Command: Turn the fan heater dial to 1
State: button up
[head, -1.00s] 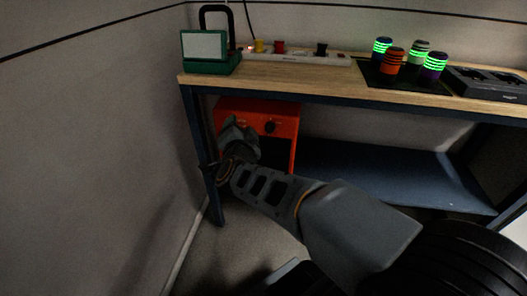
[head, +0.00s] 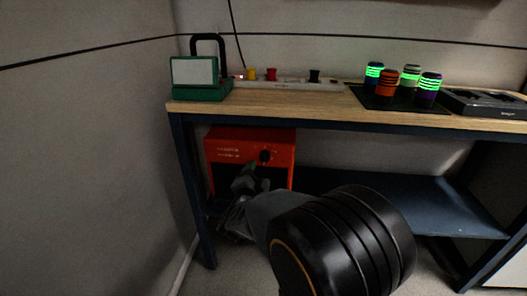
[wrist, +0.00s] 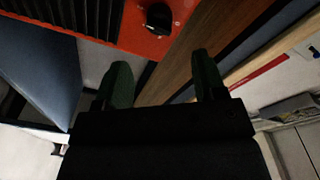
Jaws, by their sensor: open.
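The red fan heater (head: 226,148) stands under the left end of the workbench. Its black dial (head: 265,156) is on the right of the upper front panel. In the wrist view the heater's red face (wrist: 112,22) is at the top, and the dial (wrist: 158,19) lies beyond the fingertips, between them sideways. My gripper (wrist: 160,72) is open, with two green fingers apart and nothing between them. In the head view my gripper (head: 250,175) is just below and left of the dial, apart from it in the wrist view. The dial's setting is too small to read.
The workbench (head: 300,108) has a wooden top and dark legs, with a blue lower shelf (head: 420,200) right of the heater. A green lamp (head: 200,92), a power strip (head: 300,85), several glowing cylinders and a black charger (head: 485,103) stand on top. A wall is at left.

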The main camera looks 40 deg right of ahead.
aim_at(263, 160)
jog(key=b+x, duration=0.2)
jog(key=x, duration=0.6)
jog(key=shift+f, duration=0.1)
jog(key=shift+w+d, duration=0.35)
jog(key=c, duration=0.9)
jog(key=shift+n, duration=0.3)
jog(key=n, duration=0.5)
jog(key=shift+n+t, duration=0.3)
jog(key=shift+n, duration=0.1)
jog(key=n+p, duration=0.1)
jog(key=n, duration=0.4)
jog(key=shift+n+t, duration=0.4)
